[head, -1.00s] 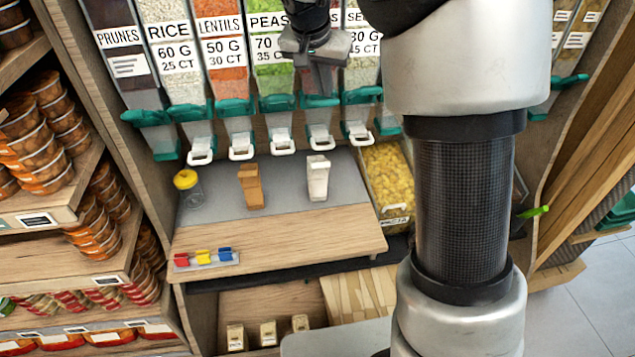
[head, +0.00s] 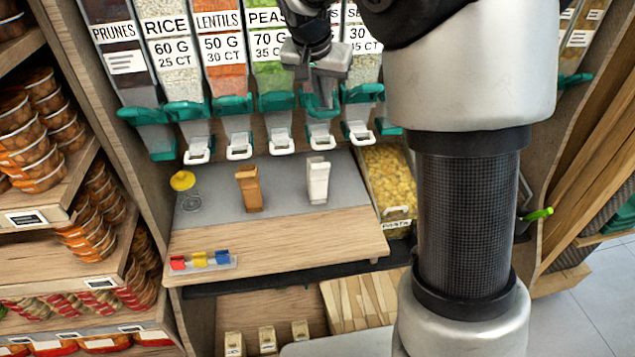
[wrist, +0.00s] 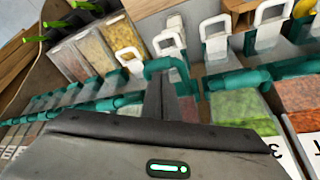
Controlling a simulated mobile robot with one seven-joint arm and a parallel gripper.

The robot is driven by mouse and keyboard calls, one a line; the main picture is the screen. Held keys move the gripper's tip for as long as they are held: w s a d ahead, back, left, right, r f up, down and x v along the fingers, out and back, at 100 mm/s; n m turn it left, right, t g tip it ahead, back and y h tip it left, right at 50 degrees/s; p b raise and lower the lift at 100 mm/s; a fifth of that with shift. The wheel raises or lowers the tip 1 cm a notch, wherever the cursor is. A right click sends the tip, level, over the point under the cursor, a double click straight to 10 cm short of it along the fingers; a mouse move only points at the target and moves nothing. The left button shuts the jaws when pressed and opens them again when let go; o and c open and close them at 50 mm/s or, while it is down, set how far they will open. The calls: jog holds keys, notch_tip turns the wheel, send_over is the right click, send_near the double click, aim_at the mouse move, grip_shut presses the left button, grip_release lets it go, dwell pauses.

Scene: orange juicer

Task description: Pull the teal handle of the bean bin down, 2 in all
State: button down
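The bean bin's label is hidden behind my gripper; I take it as the bin between the peas bin (head: 268,75) and the bin at its right. Its teal handle (head: 319,109) is partly covered by my fingers in the head view. In the wrist view the teal handle (wrist: 163,65) curves around the finger ends. My gripper (head: 324,98) points down in front of this bin, its fingers close together and at the handle. The wrist view also shows my gripper (wrist: 165,85) with fingers together. I cannot tell whether they touch the handle.
Neighbouring teal handles (head: 277,101) sit close on both sides, above white spout loops (head: 281,143). On the grey counter (head: 225,195) below stand a brown bag (head: 250,188), a white bag (head: 318,182) and a yellow-lidded jar (head: 183,181). A pasta bin (head: 388,175) is at the right.

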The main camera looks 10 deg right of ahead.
jog(key=shift+f, duration=0.1)
jog(key=shift+w+r+p, duration=0.15)
jog(key=shift+r+p, duration=0.65)
jog(key=shift+r, duration=0.15)
jog(key=shift+w+r+p, duration=0.2)
jog(key=shift+r+p, duration=0.55)
jog(key=shift+r, duration=0.25)
jog(key=shift+w+r+p, duration=0.15)
jog(key=shift+r+p, duration=0.65)
jog(key=shift+r, duration=0.15)
jog(key=shift+s+f+b, duration=0.2)
jog(key=shift+f+b, duration=0.7)
jog(key=shift+f, duration=0.1)
jog(key=shift+s+f+b, duration=0.15)
jog(key=shift+f+b, duration=0.8)
jog(key=shift+f, duration=0.05)
jog(key=shift+s+f+b, duration=0.2)
jog(key=shift+f+b, duration=0.7)
jog(key=shift+f, duration=0.1)
jog(key=shift+r, duration=0.1)
jog(key=shift+w+a+r+p, duration=0.1)
jog(key=shift+w+r+p, duration=0.1)
jog(key=shift+r+p, duration=0.7)
jog(key=shift+w+d+r+p, duration=0.1)
jog(key=shift+w+r+p, duration=0.05)
jog(key=shift+r+p, duration=0.75)
jog(key=shift+w+a+r+p, duration=0.1)
jog(key=shift+w+r+p, duration=0.1)
jog(key=shift+r+p, duration=0.65)
